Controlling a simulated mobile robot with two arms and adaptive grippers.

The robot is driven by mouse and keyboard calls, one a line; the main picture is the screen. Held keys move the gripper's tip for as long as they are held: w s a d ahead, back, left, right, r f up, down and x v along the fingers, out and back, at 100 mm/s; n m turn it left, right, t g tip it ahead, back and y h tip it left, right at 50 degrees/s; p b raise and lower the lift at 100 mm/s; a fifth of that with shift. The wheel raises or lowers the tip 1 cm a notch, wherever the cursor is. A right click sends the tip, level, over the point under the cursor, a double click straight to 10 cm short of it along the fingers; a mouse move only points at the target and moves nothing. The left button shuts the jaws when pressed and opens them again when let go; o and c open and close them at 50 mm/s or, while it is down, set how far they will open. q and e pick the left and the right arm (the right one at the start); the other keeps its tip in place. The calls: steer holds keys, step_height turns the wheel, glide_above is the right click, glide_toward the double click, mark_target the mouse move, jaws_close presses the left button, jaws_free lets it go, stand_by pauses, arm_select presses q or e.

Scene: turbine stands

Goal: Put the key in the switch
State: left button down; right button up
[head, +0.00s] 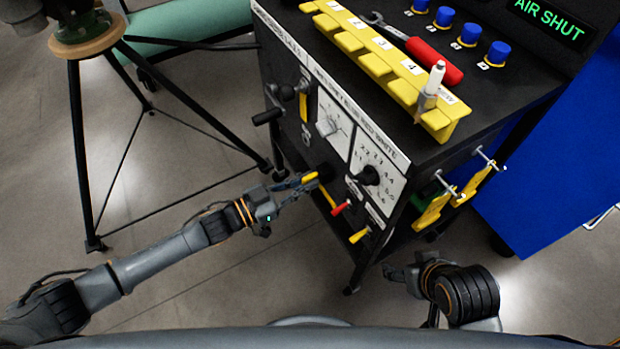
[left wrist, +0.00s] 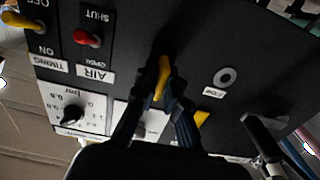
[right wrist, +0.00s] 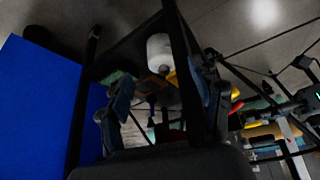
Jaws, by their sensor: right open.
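My left gripper (head: 304,181) is at the front panel of the black stand. Its fingers are closed around a yellow piece, which looks like the key (left wrist: 162,78). A second yellow bar (head: 327,197) shows just below the fingertips in the head view; I cannot tell if it is part of the same piece. A round grey ring with a dark centre, likely the switch (left wrist: 225,77), is on the panel to the right of the fingers in the left wrist view, apart from the key. My right gripper (head: 393,273) is open and empty, low beside the stand's right side.
The stand's panel carries a crank handle (head: 268,116), a red toggle (head: 341,208), a yellow toggle (head: 359,236) and dials. On top are a yellow rack (head: 375,65), a red-handled tool (head: 434,60) and blue knobs (head: 445,17). A black tripod (head: 80,150) stands left.

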steer(key=shift+w+r, duration=0.1)
stand_by(0.3)
arm_select(q)
steer(key=shift+s+a, duration=0.1)
steer(key=shift+a, duration=0.15)
arm_select(e)
steer(key=shift+s+d, duration=0.15)
steer(key=shift+s, duration=0.15)
arm_select(q)
steer(key=shift+s+a, duration=0.2)
steer(key=shift+a, duration=0.05)
arm_select(e)
steer(key=shift+s+d+f+g, duration=0.1)
steer(key=shift+s+f+g, duration=0.1)
steer(key=shift+s+g, duration=0.25)
steer(key=shift+s+d+f+g, duration=0.15)
steer(key=shift+s+g, duration=0.1)
steer(key=shift+s, duration=0.3)
steer(key=shift+s, duration=0.15)
arm_select(q)
steer(key=shift+a+p, duration=0.1)
steer(key=shift+p, duration=0.2)
steer(key=shift+p+v, duration=0.3)
steer(key=shift+v, duration=0.55)
arm_select(e)
steer(key=shift+s+d+r, duration=0.1)
steer(key=shift+s+r, duration=0.1)
steer(key=shift+r, duration=0.05)
